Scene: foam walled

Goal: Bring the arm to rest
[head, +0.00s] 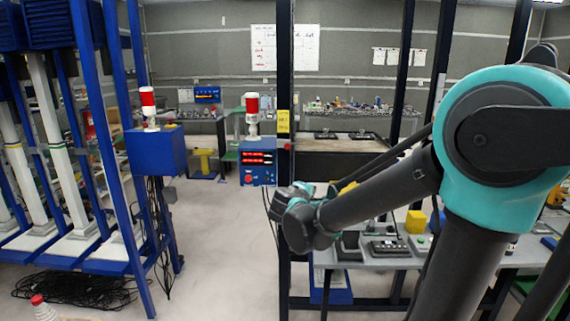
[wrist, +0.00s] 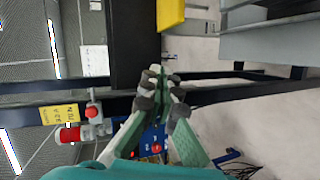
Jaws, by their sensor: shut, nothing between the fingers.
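My arm reaches across the right side of the head view, its teal and black links running from the right edge toward the middle. The arm's far end shows near the middle of that view, in front of a dark upright post, and hides most of my gripper. In the wrist view my gripper (wrist: 163,84) is shut, with its dark fingertips together and nothing between them. It points at open space and touches nothing that I can see.
A grey table (head: 372,261) with control boxes and a yellow block (head: 415,222) stands behind my arm. A blue frame (head: 128,170) stands left. Pale floor (head: 215,255) between is clear.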

